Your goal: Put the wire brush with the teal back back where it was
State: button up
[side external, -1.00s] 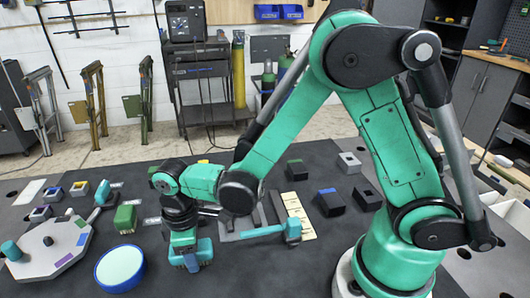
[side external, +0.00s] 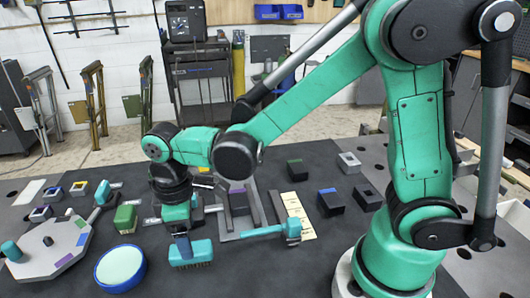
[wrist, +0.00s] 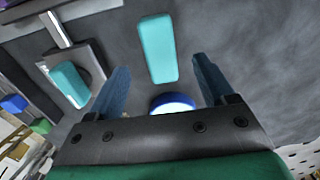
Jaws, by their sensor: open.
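The wire brush with the teal back (side external: 200,254) stands on the dark table with its bristles down, just right of the blue-rimmed round dish. In the wrist view its teal back (wrist: 157,48) lies between and beyond my fingers, with space on both sides. My gripper (side external: 184,245) is open and points down over the brush. It also shows open and empty in the wrist view (wrist: 160,66). From the side, the fingertips overlap the brush's back, so I cannot tell the exact gap there.
The blue-rimmed dish (side external: 121,268) is close to the left. A teal-headed tool (side external: 291,230) lies right, near a grey frame (side external: 228,238). A green-backed block (side external: 125,218) and a grey many-sided tray (side external: 40,262) are left. Dark boxes (side external: 331,203) stand farther right. The front table is clear.

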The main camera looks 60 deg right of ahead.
notch_tip(320, 180, up, 7)
jog(key=s+d+m+t, duration=0.4)
jog(key=d+m+t, duration=0.3)
jog(key=d+m, duration=0.2)
jog(key=shift+d+r, duration=0.45)
jog(key=shift+d, duration=0.35)
dwell(0.5)
